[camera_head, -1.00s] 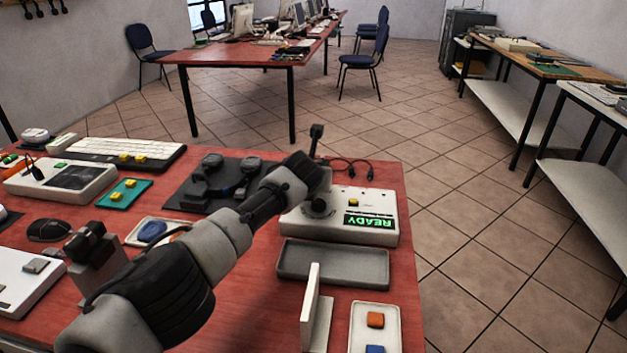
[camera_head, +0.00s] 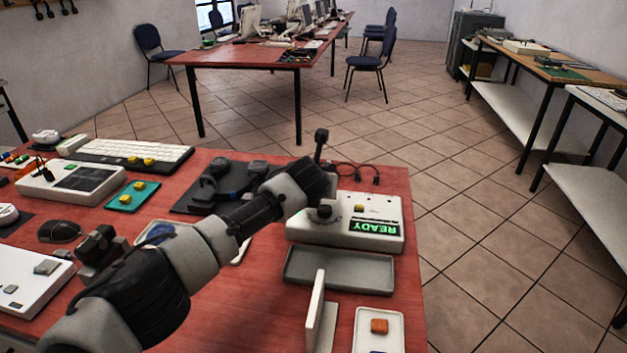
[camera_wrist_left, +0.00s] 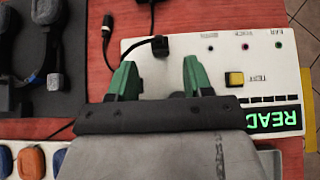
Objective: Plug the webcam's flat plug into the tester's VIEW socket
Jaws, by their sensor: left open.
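The tester (camera_head: 345,235) is a white box on the red table, its green READY display upside down in the head view. The tester (camera_wrist_left: 215,55) also shows in the left wrist view, with a yellow button and small coloured sockets; I cannot read a VIEW label. My left gripper (camera_wrist_left: 158,75) is open, its two green fingers over the tester's left part. A black plug (camera_wrist_left: 160,46) with a thin cable sits at the tester's left edge, just ahead of the gap between the fingertips, not gripped. I cannot tell whether it is seated. My right gripper is not in view.
A dark mat (camera_head: 184,203) with black devices lies left of the tester. A grey tray (camera_head: 340,283) is in front of it, with a white upright plate (camera_head: 314,310) nearer.

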